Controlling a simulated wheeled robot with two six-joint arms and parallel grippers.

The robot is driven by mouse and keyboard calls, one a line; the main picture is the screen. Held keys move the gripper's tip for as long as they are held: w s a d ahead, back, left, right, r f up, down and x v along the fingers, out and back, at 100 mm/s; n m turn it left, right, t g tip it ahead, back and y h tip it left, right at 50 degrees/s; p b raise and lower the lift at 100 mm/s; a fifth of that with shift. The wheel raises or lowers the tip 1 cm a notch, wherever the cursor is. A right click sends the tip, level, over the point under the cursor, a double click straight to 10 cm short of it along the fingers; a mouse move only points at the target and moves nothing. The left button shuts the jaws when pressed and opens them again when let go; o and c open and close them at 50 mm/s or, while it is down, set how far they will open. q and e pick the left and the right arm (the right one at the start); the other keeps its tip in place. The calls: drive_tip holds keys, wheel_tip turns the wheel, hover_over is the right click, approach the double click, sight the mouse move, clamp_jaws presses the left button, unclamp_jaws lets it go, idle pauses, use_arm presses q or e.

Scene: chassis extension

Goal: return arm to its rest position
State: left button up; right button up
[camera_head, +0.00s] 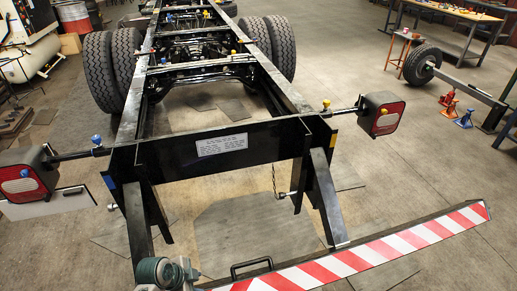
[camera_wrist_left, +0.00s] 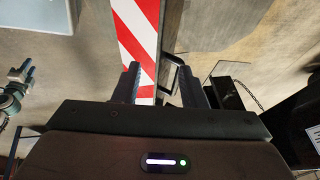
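My left gripper (camera_wrist_left: 165,85) shows in the left wrist view with its two dark fingers apart and nothing held. The red-and-white striped rear bar (camera_wrist_left: 138,30) appears beyond and between the fingers, with a black handle (camera_wrist_left: 178,72) just right of it. I cannot tell how far the fingers are from the bar. In the head view the striped bar (camera_head: 365,254) runs from bottom centre to the right, with the black handle (camera_head: 251,267) near its left part. Neither gripper shows in the head view.
The black truck chassis (camera_head: 225,150) fills the centre, with tail lights (camera_head: 382,113) and (camera_head: 22,182) sticking out sideways. A grey-green tool-like object (camera_head: 160,271) is at bottom left. Floor between is open.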

use_arm(q)
drive_tip(key=s+a+r+n+y, duration=0.2)
drive_tip(key=s+a+r+n, duration=0.25)
drive_tip(key=s+n, duration=0.35)
drive_tip(key=s+a+r+n+y, duration=0.35)
drive_tip(key=s+r+n, duration=0.3)
drive_tip(key=s, duration=0.45)
drive_tip(key=a+f+b, duration=0.1)
drive_tip(key=a+f, duration=0.2)
drive_tip(key=f, duration=2.7)
drive_tip(key=s+a+f+g+b, duration=0.1)
drive_tip(key=s+f+g, duration=0.1)
drive_tip(key=s+f, duration=1.6)
wheel_tip(320, 180, down, 4)
drive_tip(key=shift+s+a+r+h, duration=0.1)
drive_tip(key=shift+s+a+h, duration=0.1)
drive_tip(key=shift+a+h, duration=0.25)
